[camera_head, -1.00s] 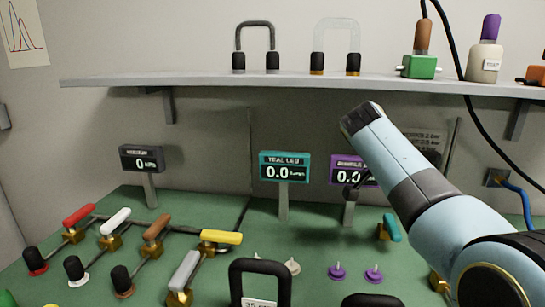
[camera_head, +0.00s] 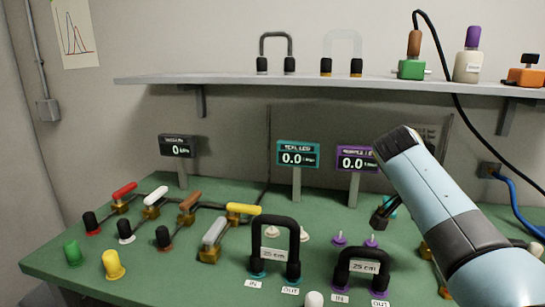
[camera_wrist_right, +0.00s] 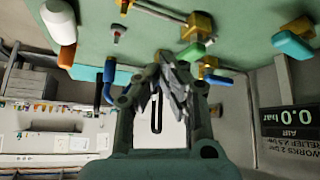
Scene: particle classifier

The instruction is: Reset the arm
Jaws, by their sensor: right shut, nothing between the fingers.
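My right arm comes in from the right in the head view, and its blue and black link (camera_head: 425,190) bends over the green bench. A small dark part by the bend, probably my right gripper (camera_head: 380,215), shows low in front of the purple display. In the wrist view my right gripper (camera_wrist_right: 172,85) is shut with nothing between its fingers. Brass valves and coloured handles, such as a teal handle (camera_wrist_right: 293,46) and a blue handle (camera_wrist_right: 191,52), appear beyond the fingers. My left gripper is not in view.
The bench (camera_head: 190,280) holds valves with coloured handles, coloured caps and two black looped tubes (camera_head: 274,222) (camera_head: 363,256). Displays (camera_head: 298,157) stand behind them. A shelf (camera_head: 240,80) with bottles and loops runs above. A black cable hangs at right.

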